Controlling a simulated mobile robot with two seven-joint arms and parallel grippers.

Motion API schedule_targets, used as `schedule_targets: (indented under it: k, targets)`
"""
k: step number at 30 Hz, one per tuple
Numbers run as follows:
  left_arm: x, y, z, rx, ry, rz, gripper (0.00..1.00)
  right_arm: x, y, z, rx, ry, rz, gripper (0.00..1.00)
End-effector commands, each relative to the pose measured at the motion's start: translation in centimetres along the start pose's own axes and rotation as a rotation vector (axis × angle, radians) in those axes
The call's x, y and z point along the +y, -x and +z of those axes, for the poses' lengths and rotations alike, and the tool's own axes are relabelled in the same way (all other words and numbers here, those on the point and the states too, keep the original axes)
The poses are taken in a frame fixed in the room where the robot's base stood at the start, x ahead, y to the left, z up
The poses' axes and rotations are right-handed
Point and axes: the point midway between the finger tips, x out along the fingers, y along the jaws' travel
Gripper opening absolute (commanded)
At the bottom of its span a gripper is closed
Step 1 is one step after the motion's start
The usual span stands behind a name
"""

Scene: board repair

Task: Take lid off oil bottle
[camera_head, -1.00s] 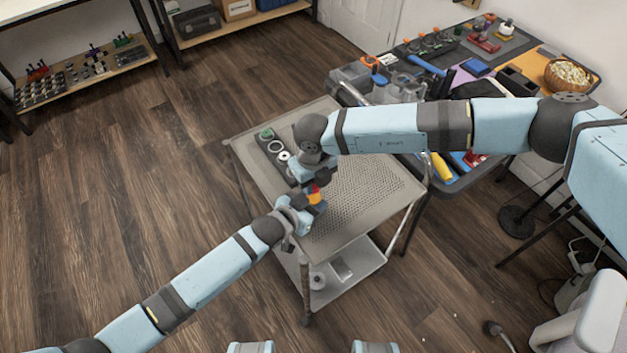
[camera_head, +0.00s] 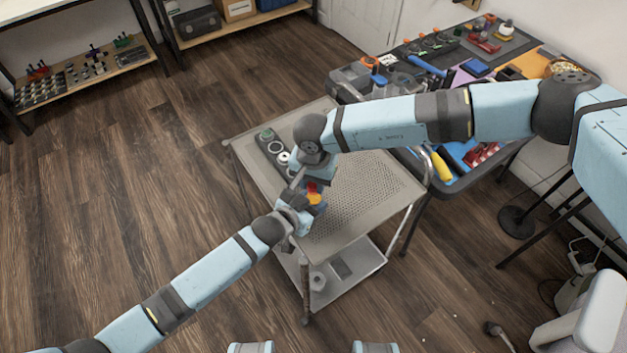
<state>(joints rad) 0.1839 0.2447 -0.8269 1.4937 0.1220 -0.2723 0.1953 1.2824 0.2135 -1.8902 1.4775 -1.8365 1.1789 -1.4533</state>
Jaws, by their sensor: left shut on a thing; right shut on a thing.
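The oil bottle shows as a small yellow-orange body (camera_head: 316,199) above the perforated top of the grey cart (camera_head: 345,215). Its red lid (camera_head: 312,187) is directly above the yellow part; I cannot tell whether a gap separates them. My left gripper (camera_head: 306,202) comes in from the lower left and is shut on the bottle's body. My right gripper (camera_head: 313,184) comes down from above and is shut on the red lid. The fingers hide much of the bottle and lid.
A dark tray with round parts (camera_head: 273,146) lies at the cart's back left. A workbench (camera_head: 450,181) crowded with tools and bins stands behind my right arm. Shelves (camera_head: 85,72) stand at the far left. The wooden floor at left is clear.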

Motion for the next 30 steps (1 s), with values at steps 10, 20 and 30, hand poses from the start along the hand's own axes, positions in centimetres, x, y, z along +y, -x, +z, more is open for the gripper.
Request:
schedule_targets:
  k: [10,20,30]
  targets:
    - [0.01,0.0,0.01,0.0,0.0,0.0,0.0,-0.02,0.05,-0.03,0.001,0.124,0.0,0.01]
    - [0.0,0.0,0.0,0.0,0.0,0.0,0.0,-0.02,0.03,-0.01,0.001,0.121,0.0,0.01]
    - [0.0,0.0,0.0,0.0,0.0,0.0,0.0,-0.03,0.75,-0.04,0.001,0.121,-0.001,0.01]
